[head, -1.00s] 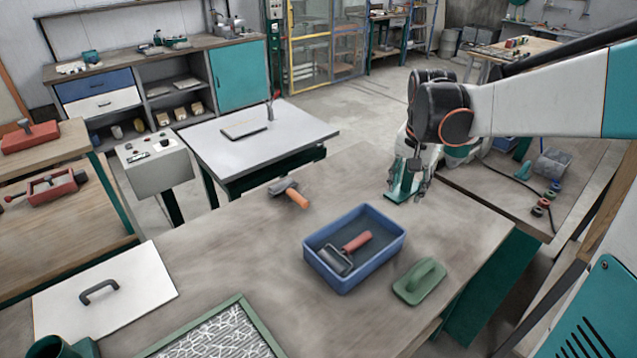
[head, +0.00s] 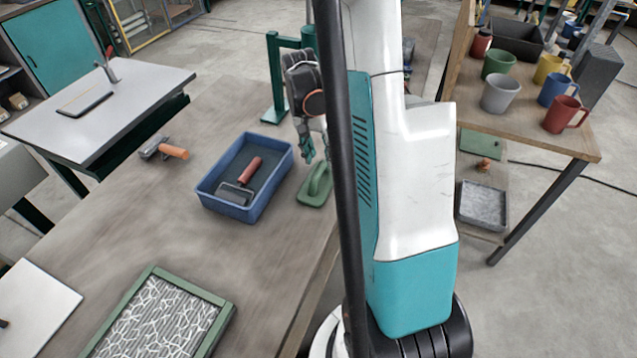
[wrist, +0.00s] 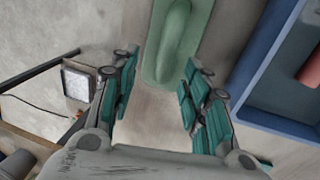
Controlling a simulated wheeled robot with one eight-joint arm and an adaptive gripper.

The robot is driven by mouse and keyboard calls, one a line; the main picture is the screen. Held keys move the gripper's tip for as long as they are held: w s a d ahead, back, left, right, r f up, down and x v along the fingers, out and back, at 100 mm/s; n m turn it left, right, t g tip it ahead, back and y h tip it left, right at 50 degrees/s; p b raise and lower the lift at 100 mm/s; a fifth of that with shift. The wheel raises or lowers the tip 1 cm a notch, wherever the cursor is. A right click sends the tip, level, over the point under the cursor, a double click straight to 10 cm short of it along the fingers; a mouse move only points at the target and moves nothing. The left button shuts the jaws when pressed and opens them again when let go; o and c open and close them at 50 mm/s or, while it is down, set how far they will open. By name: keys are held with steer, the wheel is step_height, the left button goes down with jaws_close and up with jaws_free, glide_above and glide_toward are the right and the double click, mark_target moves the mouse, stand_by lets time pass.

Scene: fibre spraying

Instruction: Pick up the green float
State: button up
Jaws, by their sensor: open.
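The green float (head: 316,186) lies on the wooden table, close to the right side of the blue tray and near the table edge. Its raised handle faces up. In the wrist view the float (wrist: 178,45) lies ahead of my gripper (wrist: 155,90), between the lines of the two teal fingers. The fingers are spread apart with nothing between their pads. In the head view my gripper (head: 316,155) hangs just above and behind the float's far end. I cannot tell whether it touches the float.
The blue tray (head: 248,212) holds a roller with a red handle (head: 250,170), right beside the float. An orange-handled scraper (head: 172,151) lies left of the tray. A green-framed panel (head: 222,325) lies at the front. Several mugs stand on a table at right.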

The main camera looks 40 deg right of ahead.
mark_target(319, 167)
steer(key=f, duration=0.1)
steer(key=f+b, duration=0.1)
steer(key=f, duration=0.1)
steer(key=a+f+b, duration=0.1)
steer(key=f, duration=0.1)
steer(key=shift+s, duration=0.3)
steer(key=shift+s+d+f, duration=0.1)
steer(key=shift+d+f, duration=0.05)
steer(key=shift+f, duration=0.2)
steer(key=shift+c, duration=0.6)
jaws_close()
